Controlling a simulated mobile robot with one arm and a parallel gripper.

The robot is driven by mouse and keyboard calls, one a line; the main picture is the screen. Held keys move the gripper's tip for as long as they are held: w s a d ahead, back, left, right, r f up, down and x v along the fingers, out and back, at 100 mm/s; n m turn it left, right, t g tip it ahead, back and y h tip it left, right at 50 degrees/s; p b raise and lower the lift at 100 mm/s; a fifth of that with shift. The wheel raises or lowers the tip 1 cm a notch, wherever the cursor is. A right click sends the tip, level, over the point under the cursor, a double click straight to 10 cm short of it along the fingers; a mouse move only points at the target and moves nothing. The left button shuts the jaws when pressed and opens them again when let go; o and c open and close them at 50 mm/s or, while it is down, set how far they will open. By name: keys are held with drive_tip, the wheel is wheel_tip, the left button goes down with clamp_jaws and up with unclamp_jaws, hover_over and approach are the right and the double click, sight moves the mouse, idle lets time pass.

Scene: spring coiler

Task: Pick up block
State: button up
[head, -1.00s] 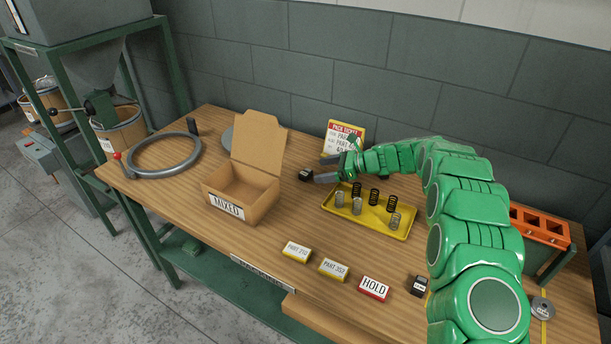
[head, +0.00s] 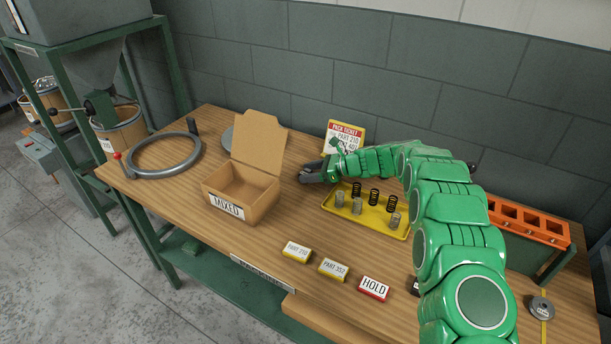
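My gripper (head: 312,172) is low over the bench, right of the open cardboard box and behind the yellow tray. Its dark fingers are at the spot of a small black block, which they and the gripper body now mostly hide. I cannot tell whether the fingers are closed on that block or only around it. Another small dark block (head: 415,286) lies near the front right, partly hidden by my arm. Labelled blocks stand along the front: PART 210 (head: 296,252), PART 552 (head: 333,269) and a red-edged HOLD block (head: 374,289).
The MIXED box (head: 227,208) stands open to the left. The yellow tray (head: 398,233) holds several springs close to my gripper. A pick ticket sign (head: 345,134) stands behind, near the wall.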

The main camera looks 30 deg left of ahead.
sight(310, 172)
drive_tip(key=c, duration=0.7)
wheel_tip(310, 172, up, 3)
drive_tip(key=shift+r, duration=0.2)
drive_tip(key=s+d+r, duration=0.1)
drive_tip(key=r, duration=0.1)
drive_tip(key=s+d+r, duration=0.1)
drive_tip(key=r, duration=0.1)
drive_tip(key=s+d+r, duration=0.1)
drive_tip(key=s+r, duration=0.1)
drive_tip(key=shift+s+d, duration=0.1)
drive_tip(key=shift+d, duration=0.15)
drive_tip(key=shift+c, duration=0.2)
drive_tip(key=s+d+r, duration=0.3)
drive_tip(key=s+d, duration=0.2)
drive_tip(key=s, duration=0.1)
drive_tip(key=shift+s+d+r, duration=0.15)
drive_tip(key=shift+s+r, duration=0.15)
